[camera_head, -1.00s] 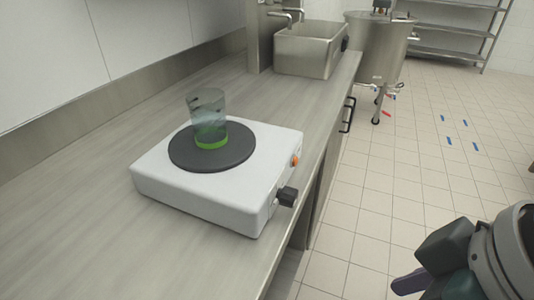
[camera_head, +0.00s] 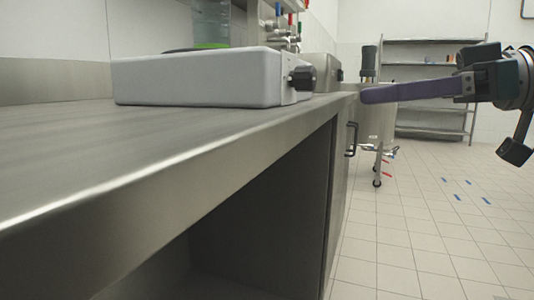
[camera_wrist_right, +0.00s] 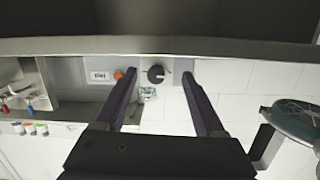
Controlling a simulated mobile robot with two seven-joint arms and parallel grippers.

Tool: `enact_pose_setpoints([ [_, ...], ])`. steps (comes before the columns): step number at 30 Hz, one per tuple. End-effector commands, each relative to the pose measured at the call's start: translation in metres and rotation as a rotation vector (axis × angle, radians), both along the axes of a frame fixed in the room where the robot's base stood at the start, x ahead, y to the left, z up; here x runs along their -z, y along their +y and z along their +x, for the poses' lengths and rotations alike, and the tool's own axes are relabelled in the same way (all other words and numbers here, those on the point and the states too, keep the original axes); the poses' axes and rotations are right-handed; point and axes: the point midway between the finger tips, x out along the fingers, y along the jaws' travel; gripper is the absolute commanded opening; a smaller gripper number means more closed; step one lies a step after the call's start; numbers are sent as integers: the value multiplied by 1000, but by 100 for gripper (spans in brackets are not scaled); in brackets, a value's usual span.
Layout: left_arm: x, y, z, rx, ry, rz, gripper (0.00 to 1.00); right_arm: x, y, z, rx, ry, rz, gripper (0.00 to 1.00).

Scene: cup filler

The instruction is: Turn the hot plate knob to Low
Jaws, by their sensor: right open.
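The white hot plate (camera_head: 200,80) sits on the counter in the head view, seen from low at its side. Its black knob (camera_head: 302,78) sticks out from the right face. In the wrist view the knob (camera_wrist_right: 156,74) lies between the two purple fingertips, with an orange light (camera_wrist_right: 118,74) beside it. A pale mark shows on the knob, but its setting cannot be read. My right gripper (camera_head: 368,95) is open at about knob height, pointing at it and apart from it. My left gripper is out of view.
A clear cup with green at its base (camera_head: 212,30) stands on the hot plate, its top cut off. The steel counter edge (camera_head: 230,140) runs below the knob side. Open tiled floor (camera_head: 430,240) lies to the right.

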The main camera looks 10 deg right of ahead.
Motion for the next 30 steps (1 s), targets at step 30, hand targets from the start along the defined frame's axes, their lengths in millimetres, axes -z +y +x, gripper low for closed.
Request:
enact_pose_setpoints([
  [30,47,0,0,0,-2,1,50,-22,68,57,-25,-153,97,72],
])
